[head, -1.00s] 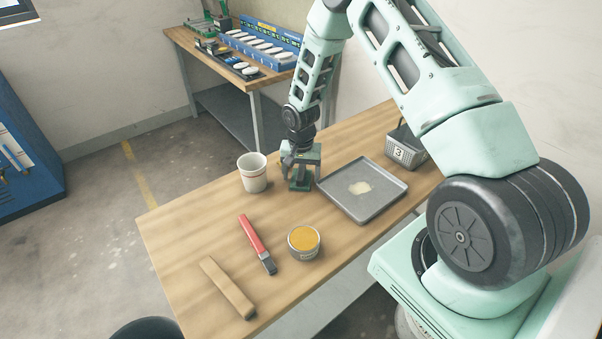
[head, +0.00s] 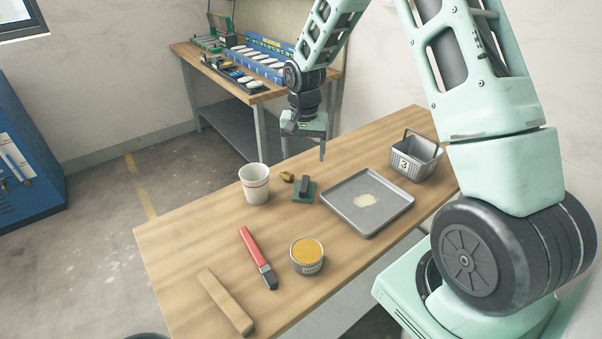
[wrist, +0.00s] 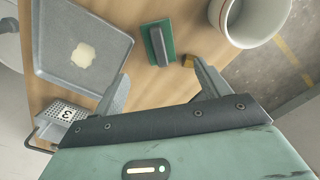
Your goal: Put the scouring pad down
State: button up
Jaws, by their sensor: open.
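The scouring pad (head: 303,192) is green with a dark raised grip on top. It lies on the wooden table (head: 190,249) between the white cup (head: 254,184) and the grey tray (head: 367,201). In the wrist view the pad (wrist: 167,52) lies flat, beyond my fingertips and apart from them. My gripper (head: 306,153) is open and empty, raised above the table behind the pad. Its two spread fingers (wrist: 160,82) show in the wrist view with nothing between them.
A small yellow-brown piece (head: 287,176) lies beside the pad. A numbered basket (head: 416,160) stands at the right behind the tray. A red-handled tool (head: 257,256), a tin of orange stuff (head: 307,254) and a tan strip (head: 225,301) lie in front. A second bench stands behind.

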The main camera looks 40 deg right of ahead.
jog(key=s+a+r+n, duration=0.4)
jog(key=s+a, duration=0.1)
jog(key=a, duration=0.5)
jog(key=s+a+r+n, duration=0.4)
jog(key=s+a+r, duration=0.15)
jog(key=a, duration=0.35)
jog(key=s+a+r+n, duration=0.1)
jog(key=s+a+n, duration=0.2)
jog(key=s, duration=0.7)
jog(key=s+a+r+n, duration=0.1)
jog(key=s+a+n, duration=0.3)
jog(key=s, duration=0.6)
jog(key=shift+r+n+y, duration=0.3)
jog(key=shift+r+n, duration=0.1)
jog(key=shift+n, duration=0.3)
jog(key=shift+o, duration=0.4)
